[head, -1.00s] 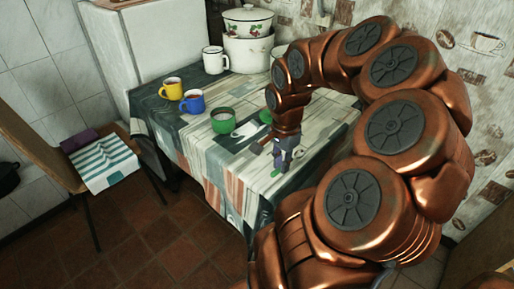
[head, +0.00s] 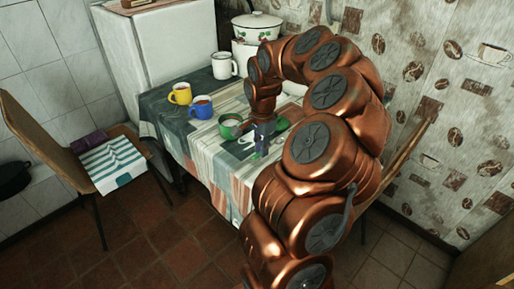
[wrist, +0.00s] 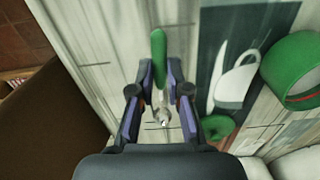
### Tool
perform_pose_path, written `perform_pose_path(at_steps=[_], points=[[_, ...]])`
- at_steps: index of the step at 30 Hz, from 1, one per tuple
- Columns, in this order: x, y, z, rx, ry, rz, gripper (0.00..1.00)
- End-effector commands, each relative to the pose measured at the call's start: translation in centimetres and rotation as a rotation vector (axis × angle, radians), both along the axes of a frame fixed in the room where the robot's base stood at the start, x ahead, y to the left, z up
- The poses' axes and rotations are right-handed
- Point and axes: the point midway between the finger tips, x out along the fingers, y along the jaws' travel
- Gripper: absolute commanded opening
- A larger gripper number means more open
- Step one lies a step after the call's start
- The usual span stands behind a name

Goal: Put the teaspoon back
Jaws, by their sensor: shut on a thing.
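The teaspoon, with a green handle (wrist: 158,55) and a metal end (wrist: 163,117), is between the fingers of my gripper (wrist: 159,92) in the wrist view. The gripper is shut on it. In the head view my gripper (head: 262,148) is over the front part of the table, and I cannot make out the spoon there. A green mug (head: 230,127) stands just left of my gripper. It also shows at the right of the wrist view (wrist: 291,72). A green round piece (head: 283,125), perhaps a saucer, is partly hidden behind my gripper.
A yellow mug (head: 180,94), a blue mug (head: 201,108) and a white mug (head: 223,66) stand farther back on the table. A chair (head: 40,135) with a striped cloth is at the left.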

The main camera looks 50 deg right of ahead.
Motion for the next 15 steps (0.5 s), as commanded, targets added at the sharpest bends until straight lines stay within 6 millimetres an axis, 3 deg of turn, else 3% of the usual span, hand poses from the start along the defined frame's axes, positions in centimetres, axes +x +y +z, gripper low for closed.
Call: perform_pose_path(at_steps=[15], points=[[2.5,-0.7,-0.2,0.001,-0.002,0.0,0.0]])
